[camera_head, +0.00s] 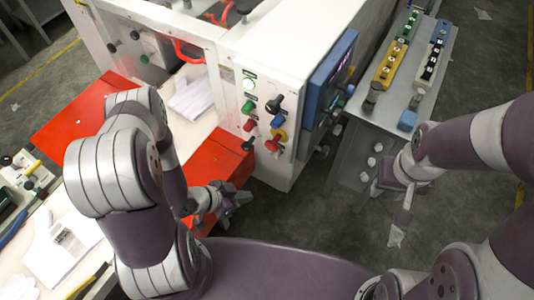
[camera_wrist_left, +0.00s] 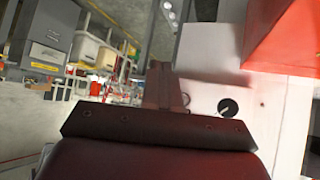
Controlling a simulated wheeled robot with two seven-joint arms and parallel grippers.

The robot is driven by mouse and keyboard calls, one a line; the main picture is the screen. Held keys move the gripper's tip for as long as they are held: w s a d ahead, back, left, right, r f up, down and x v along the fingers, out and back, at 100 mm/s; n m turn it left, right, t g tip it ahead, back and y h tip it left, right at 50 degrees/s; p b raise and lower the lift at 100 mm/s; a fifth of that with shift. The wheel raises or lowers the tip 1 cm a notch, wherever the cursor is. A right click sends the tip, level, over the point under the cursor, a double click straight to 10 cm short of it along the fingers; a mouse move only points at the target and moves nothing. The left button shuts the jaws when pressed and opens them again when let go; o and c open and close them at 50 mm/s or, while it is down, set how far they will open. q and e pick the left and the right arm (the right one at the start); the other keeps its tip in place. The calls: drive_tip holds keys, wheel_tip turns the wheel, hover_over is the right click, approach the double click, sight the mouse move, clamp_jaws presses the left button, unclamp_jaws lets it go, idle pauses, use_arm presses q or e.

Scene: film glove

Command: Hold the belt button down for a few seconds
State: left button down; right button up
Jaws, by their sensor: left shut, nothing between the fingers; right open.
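The white machine's control panel (camera_head: 229,78) carries green buttons (camera_head: 248,106), a red button (camera_head: 250,125), black knobs (camera_head: 274,103) and a red-on-yellow stop button (camera_head: 272,145). The labels are too small to read, so I cannot tell which is the belt button. My left gripper (camera_head: 234,194) is shut and empty, low in front of the red part below the panel, apart from the buttons. Its closed fingers (camera_wrist_left: 163,92) show in the left wrist view, with a black knob (camera_wrist_left: 228,108) on a white face to their right. My right gripper (camera_head: 391,203) is open at the right, beside the grey bench.
A grey bench (camera_head: 415,70) with coloured trays of small parts stands right of the machine. A blue-framed screen (camera_head: 325,85) juts from the machine's side. Red flaps (camera_head: 80,117) flank the pale chute. The floor (camera_head: 290,215) before the machine is clear.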

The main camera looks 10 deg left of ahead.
sight(276, 154)
use_arm(q)
drive_tip(key=shift+w+d+r+m+t+h, duration=0.15)
drive_tip(key=shift+w+d+r+t+h, duration=0.1)
drive_tip(key=shift+w+r+h, duration=0.15)
drive_tip(key=shift+w+d+r+m+t+h, duration=0.1)
drive_tip(key=shift+w+r+m+t+h, duration=0.15)
drive_tip(key=shift+r, duration=0.2)
drive_tip(key=shift+w, duration=0.1)
drive_tip(key=w+d+b, duration=0.2)
drive_tip(key=w+d, duration=0.1)
drive_tip(key=w, duration=0.5)
drive_tip(key=shift+w, duration=0.15)
idle(1.5)
drive_tip(key=shift+w+d, duration=0.15)
drive_tip(key=shift+w, duration=0.2)
